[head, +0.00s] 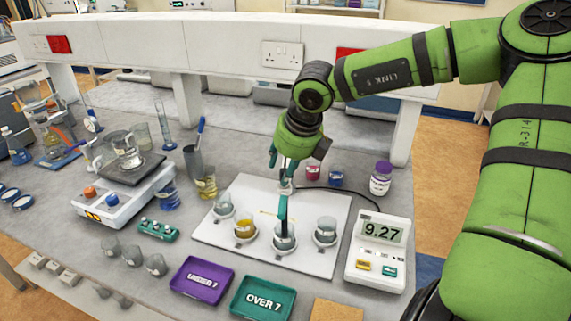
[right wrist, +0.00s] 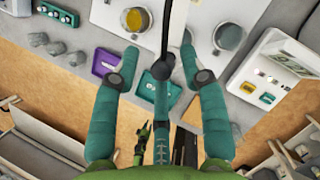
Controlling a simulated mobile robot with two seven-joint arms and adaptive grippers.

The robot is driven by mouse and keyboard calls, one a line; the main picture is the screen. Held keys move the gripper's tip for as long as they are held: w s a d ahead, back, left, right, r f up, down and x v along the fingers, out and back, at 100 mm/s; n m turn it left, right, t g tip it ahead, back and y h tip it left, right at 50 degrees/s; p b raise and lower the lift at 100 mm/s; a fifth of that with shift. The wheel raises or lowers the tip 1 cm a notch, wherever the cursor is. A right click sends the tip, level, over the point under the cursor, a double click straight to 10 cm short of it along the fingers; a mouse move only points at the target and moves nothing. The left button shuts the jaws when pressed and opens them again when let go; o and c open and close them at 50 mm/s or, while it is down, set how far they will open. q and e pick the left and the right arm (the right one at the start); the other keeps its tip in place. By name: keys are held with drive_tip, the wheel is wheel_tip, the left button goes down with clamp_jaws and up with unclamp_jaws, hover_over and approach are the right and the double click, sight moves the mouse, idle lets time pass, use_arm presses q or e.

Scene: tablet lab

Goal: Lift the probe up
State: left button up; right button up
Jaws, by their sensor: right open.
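The probe is a thin dark stick; in the right wrist view the probe (right wrist: 166,30) shows as a black line between my fingers. In the head view my right gripper (head: 284,196) points down over the white board and largely hides the probe. The probe's lower end seems to be in the front middle beaker (head: 284,241). In the right wrist view my right gripper (right wrist: 159,53) has its teal fingers wide apart on either side of the probe, with gaps. A meter (head: 376,262) reads 9.27, and its black cable runs towards the gripper. My left gripper is out of view.
A yellow beaker (head: 244,229) and a clear beaker (head: 326,231) stand close beside the gripper on the white board (head: 222,240). Purple (head: 203,279) and green (head: 263,299) trays lie in front. A scale (head: 122,193) stands left and a purple-capped jar (head: 381,179) behind.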

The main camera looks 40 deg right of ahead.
drive_tip(key=shift+s, duration=0.1)
clamp_jaws()
wheel_tip(320, 180, up, 8)
drive_tip(key=shift+p, duration=0.55)
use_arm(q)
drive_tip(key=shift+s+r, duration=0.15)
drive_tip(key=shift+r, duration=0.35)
use_arm(e)
drive_tip(key=shift+w+r, duration=0.2)
unclamp_jaws()
drive_tip(key=shift+s, duration=0.1)
drive_tip(key=shift+f, duration=0.15)
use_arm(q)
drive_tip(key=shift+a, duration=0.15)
